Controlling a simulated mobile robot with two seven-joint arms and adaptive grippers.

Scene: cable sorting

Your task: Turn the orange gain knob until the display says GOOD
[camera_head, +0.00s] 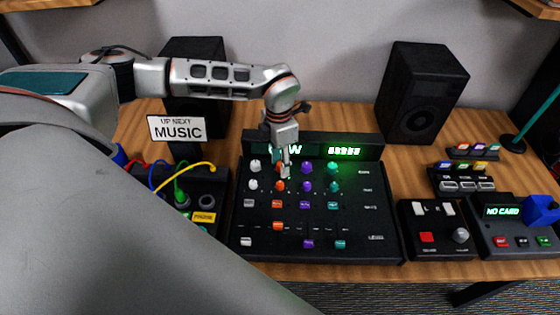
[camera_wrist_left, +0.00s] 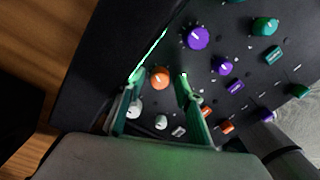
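The mixer (camera_head: 375,225) is a black console with rows of white, orange, purple and teal knobs. My left gripper (camera_head: 284,158) points down over its orange column and hides the top knob there in the head view. In the left wrist view, the top orange knob (camera_wrist_left: 159,78) lies between the two green-lit fingertips of the left gripper (camera_wrist_left: 159,76). The fingers are open, with a small gap showing on each side; whether they are low enough to surround it is unclear. The green display (camera_head: 290,149) is partly hidden by the gripper; "OW" is readable. My right gripper is out of view.
A lower orange knob (camera_head: 280,186) and a purple knob (camera_head: 305,168) sit close by. White knobs (camera_head: 254,167) stand left of the orange column. A cable panel (camera_head: 215,190), an "UP NEXT MUSIC" sign (camera_head: 178,128), speakers (camera_head: 424,92) and a "NO CARD" box (camera_head: 503,227) surround the mixer.

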